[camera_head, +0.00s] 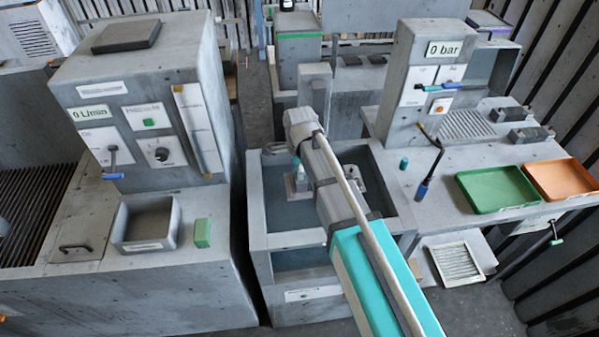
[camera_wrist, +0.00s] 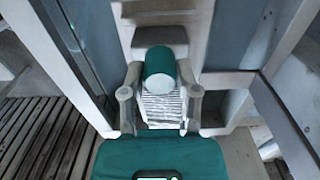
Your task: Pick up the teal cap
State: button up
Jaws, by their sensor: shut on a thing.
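In the wrist view, the teal cap (camera_wrist: 159,66) is a short teal cylinder with a pale end facing the camera. My gripper (camera_wrist: 160,72) has one grey finger on each side of it and is shut on it. In the head view, my gripper (camera_head: 298,178) is over the grey basin, small and partly hidden by my arm; its hold is hard to make out there. A small teal cylinder (camera_head: 403,163) also stands on the right bench, apart from my gripper.
The open grey basin (camera_head: 257,215) lies below my arm. The right bench holds a green tray (camera_head: 497,208), an orange tray (camera_head: 560,195) and a gauge column (camera_head: 402,60). A tall control cabinet (camera_head: 140,65) stands at left, with a grey bin (camera_head: 120,220) before it.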

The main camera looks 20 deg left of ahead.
jog(key=shift+r, duration=0.1)
jog(key=shift+r+p, duration=0.9)
jog(key=shift+p, duration=0.15)
jog(key=s+d+r+p, duration=0.8)
jog(key=s+r+p, duration=0.3)
jog(key=shift+s, duration=0.2)
jog(key=shift+w+d, duration=0.1)
